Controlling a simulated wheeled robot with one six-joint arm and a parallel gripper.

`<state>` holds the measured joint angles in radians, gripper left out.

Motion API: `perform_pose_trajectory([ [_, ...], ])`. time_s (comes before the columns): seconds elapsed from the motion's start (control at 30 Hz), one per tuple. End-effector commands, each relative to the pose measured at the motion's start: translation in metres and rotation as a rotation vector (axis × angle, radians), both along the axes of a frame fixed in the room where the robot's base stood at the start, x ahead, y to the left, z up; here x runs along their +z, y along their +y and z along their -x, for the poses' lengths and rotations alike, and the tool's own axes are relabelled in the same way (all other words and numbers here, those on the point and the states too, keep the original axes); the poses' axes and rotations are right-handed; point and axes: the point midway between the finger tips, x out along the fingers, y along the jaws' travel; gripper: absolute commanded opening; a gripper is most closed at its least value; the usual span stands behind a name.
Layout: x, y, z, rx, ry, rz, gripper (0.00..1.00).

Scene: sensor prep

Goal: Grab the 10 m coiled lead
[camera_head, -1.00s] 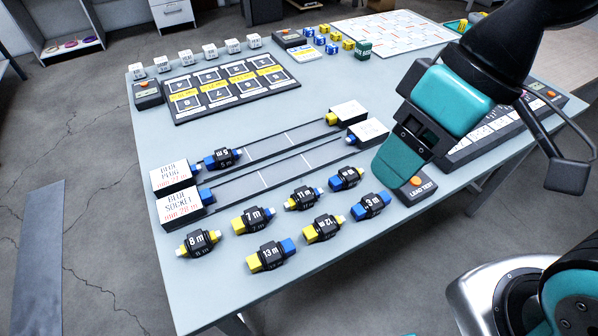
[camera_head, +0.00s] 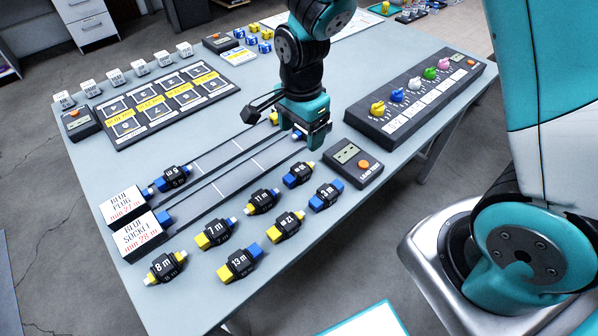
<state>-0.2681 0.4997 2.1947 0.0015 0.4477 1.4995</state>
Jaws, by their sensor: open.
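Several coiled leads, black with coloured ends, lie on the grey table. The one with blue and white ends (camera_head: 299,174) is probably the 10 m lead; its label is too small to read surely. My gripper (camera_head: 308,143) points down just beyond that lead, apart from it in the picture, and is open and empty. Leads marked 11 m (camera_head: 262,201), 12 m (camera_head: 285,226) and 3 m or 9 m (camera_head: 326,196) lie close around it.
Leads marked 7 m (camera_head: 214,234), 13 m (camera_head: 241,263) and 8 m (camera_head: 165,267) lie nearer the front. The 5 m lead (camera_head: 174,178) sits on a track. The lead tester (camera_head: 357,164) and a long black panel with coloured knobs (camera_head: 424,97) stand to the right.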

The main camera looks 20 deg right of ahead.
Motion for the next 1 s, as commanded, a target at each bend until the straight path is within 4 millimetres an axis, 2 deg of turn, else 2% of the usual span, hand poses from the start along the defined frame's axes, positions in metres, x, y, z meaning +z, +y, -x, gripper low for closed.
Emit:
perform_pose_trajectory([
  [0.1, -0.029, 0.000, 0.002, 0.001, 0.007, 0.001, 0.72],
  [0.3, -0.064, 0.000, 0.001, 0.002, 0.003, 0.000, 0.72],
  [0.57, -0.083, 0.000, 0.000, 0.003, 0.003, -0.001, 0.72],
  [0.8, -0.117, -0.001, -0.003, 0.003, 0.003, -0.001, 0.72],
  [1.0, -0.127, -0.001, -0.003, 0.003, -0.001, -0.001, 0.72],
])
